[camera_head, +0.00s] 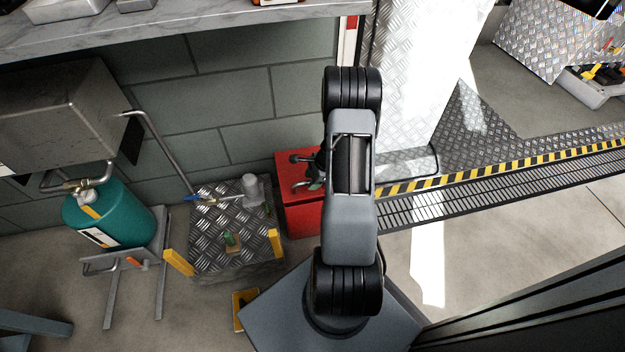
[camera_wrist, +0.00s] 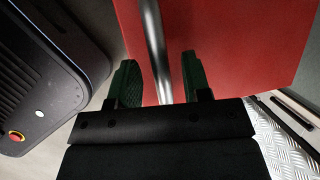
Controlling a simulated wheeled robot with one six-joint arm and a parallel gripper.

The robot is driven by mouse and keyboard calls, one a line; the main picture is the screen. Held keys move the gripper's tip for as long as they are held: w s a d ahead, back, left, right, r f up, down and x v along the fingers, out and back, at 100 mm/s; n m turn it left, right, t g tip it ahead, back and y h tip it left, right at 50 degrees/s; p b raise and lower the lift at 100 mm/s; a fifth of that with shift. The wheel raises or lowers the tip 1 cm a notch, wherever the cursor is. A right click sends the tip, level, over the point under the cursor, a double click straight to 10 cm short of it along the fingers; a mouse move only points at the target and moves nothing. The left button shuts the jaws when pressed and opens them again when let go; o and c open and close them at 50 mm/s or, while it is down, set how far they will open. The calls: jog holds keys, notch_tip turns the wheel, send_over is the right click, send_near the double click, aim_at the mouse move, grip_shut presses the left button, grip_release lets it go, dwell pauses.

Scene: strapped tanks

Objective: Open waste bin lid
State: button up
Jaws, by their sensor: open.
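The red waste bin (camera_head: 299,215) stands against the wall, partly hidden behind my arm in the head view. In the wrist view its red face (camera_wrist: 240,40) fills the upper middle. A silver bar handle (camera_wrist: 152,35) runs down across that face. My gripper (camera_wrist: 160,82) is open, with one dark green finger on each side of the bar and gaps showing between bar and fingers. In the head view my gripper (camera_head: 313,184) is at the bin's upper part, mostly hidden by my arm. The lid's edge cannot be made out clearly.
A tread-plate platform (camera_head: 215,225) with a pipe and valve stands left of the bin. A teal tank (camera_head: 110,215) is farther left. A grey stone worktop (camera_head: 180,32) overhangs the back. A floor grating (camera_head: 470,185) with striped edging lies right, with open floor before it.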

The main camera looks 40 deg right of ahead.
grip_shut()
jog(key=shift+r, duration=0.1)
dwell(0.4)
